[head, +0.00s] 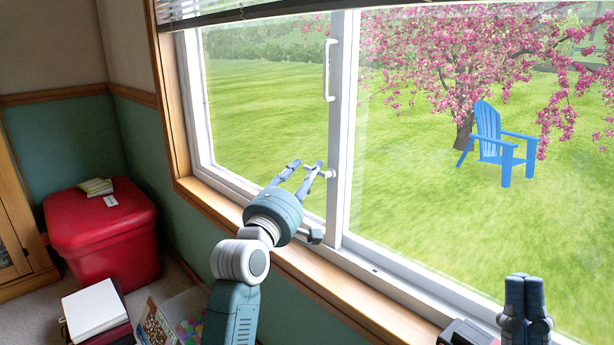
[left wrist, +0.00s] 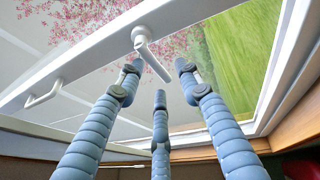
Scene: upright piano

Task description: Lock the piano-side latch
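A small white window latch (head: 327,173) is fixed to the white middle upright of the window. It has a round base and a short lever; in the left wrist view the latch (left wrist: 148,52) shows its lever slanting down to the right. My left gripper (head: 305,165) is just beside the latch, fingers pointing at it. In the left wrist view its fingers (left wrist: 160,75) are spread apart, with the lever's end between the upper two and nothing gripped. Contact cannot be told. My right gripper (head: 525,285) is at the lower right, far from the latch, fingers side by side; its grip cannot be told.
A white pull handle (head: 328,70) stands on the same upright above the latch. A wooden sill (head: 340,285) runs below the window. A red box (head: 100,235) and books (head: 95,310) are on the floor at left. Raised blinds (head: 215,15) hang above.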

